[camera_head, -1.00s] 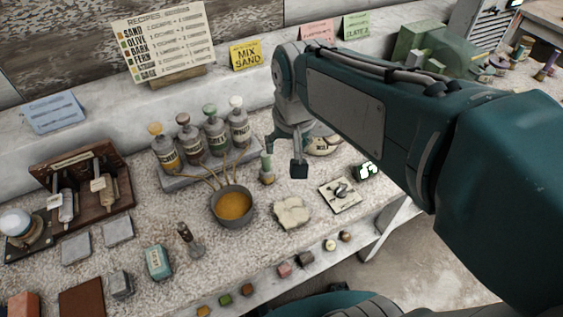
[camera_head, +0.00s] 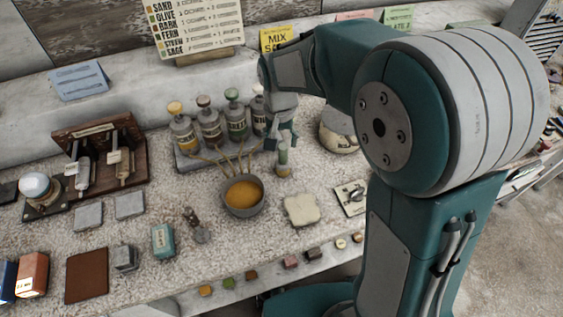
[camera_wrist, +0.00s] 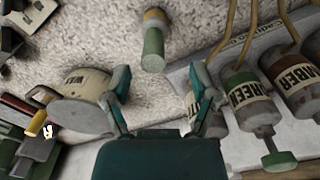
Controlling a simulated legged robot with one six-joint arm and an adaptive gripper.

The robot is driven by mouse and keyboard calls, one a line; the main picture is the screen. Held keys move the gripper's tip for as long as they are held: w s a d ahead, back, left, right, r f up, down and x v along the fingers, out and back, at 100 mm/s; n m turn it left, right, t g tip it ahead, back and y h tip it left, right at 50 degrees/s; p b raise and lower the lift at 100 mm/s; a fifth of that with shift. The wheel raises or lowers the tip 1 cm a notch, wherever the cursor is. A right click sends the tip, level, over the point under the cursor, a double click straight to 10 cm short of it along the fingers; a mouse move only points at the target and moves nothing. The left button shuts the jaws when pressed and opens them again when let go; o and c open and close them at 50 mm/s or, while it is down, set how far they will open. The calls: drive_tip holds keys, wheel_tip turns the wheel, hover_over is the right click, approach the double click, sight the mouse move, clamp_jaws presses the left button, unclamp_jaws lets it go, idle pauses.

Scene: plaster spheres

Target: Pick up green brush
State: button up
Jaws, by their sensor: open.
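The green brush (camera_head: 283,161) stands upright on the speckled worktop, right of the bowl of orange liquid (camera_head: 243,196). Its upper part shows a green band. In the wrist view the green brush (camera_wrist: 153,42) appears beyond my fingertips, roughly in line with the gap between them. My gripper (camera_wrist: 160,88) is open and empty, its two fingers spread apart. In the head view my gripper (camera_head: 281,138) hangs just above and beside the brush and hides part of its top. I cannot tell whether they touch there; the wrist view shows a gap.
Labelled bottles (camera_head: 210,123) stand on a tray close behind and left of the brush, with thin tan tubes leading to the bowl. A round labelled pot (camera_head: 338,135) is at the right. A pale slab (camera_head: 301,209) lies in front. Bare worktop surrounds the brush's front.

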sight(283, 145)
drive_tip(key=f, duration=0.2)
drive_tip(key=d+f, duration=0.1)
drive_tip(key=f, duration=0.1)
drive_tip(key=shift+w+f, duration=0.15)
drive_tip(key=shift+f, duration=0.55)
drive_tip(key=shift+a, duration=0.2)
drive_tip(key=shift+a, duration=0.1)
drive_tip(key=c, duration=0.9)
drive_tip(key=shift+d, duration=0.2)
clamp_jaws()
